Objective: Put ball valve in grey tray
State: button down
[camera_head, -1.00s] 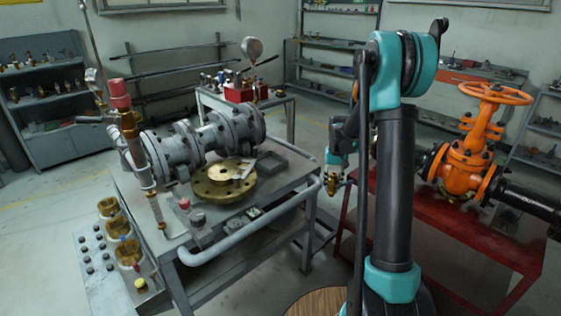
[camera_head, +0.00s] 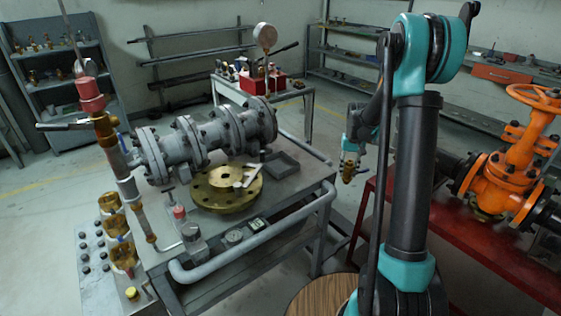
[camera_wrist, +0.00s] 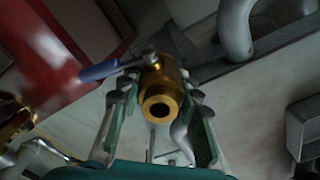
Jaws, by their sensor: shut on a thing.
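The ball valve is a brass body with a blue lever. In the wrist view the ball valve (camera_wrist: 161,103) sits between the two fingers of my gripper (camera_wrist: 158,92), which is shut on it, with its open bore facing the camera. In the head view my gripper (camera_head: 349,163) hangs to the right of the grey workbench, with a small brass piece at its tip. The grey tray (camera_head: 282,166) is a shallow dark square tray on the bench, right of the brass flange. My gripper is apart from the tray, to its right.
The bench (camera_head: 262,262) also holds a grey pipe assembly (camera_head: 205,140), a brass flange (camera_head: 228,200) and gauges. A tubular rail (camera_head: 255,245) runs along its edge. A red table (camera_head: 455,235) with an orange gate valve (camera_head: 500,180) stands at the right.

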aim_at(275, 168)
jog(key=i+l+u, duration=0.15)
jog(key=i, duration=0.25)
jog(key=i+l+u, duration=0.15)
jog(key=i+l, duration=0.15)
jog(key=i, duration=0.1)
